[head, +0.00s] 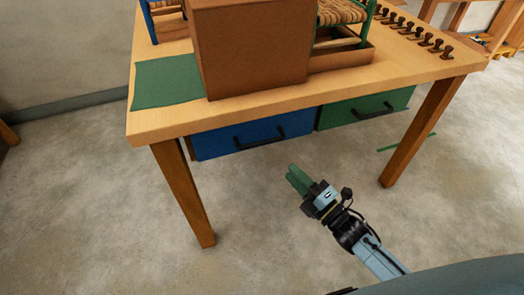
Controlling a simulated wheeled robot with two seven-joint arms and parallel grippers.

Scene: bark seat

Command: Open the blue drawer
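The blue drawer (225,140) sits under the table top at the left, with its front looking flush and shut. Its black bar handle (260,137) is on the front, toward the right. My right gripper (292,174) has green fingers and is in front of and below the blue drawer, apart from the handle. Its fingers look close together, and I cannot tell whether they are parted. Nothing shows held in it. My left gripper is not in view.
The wooden table (165,124) has legs at left and right. A green drawer (340,113) is right of the blue one. A brown box (255,55), a green mat (165,82) and woven seats (345,12) are on top. The floor in front is clear.

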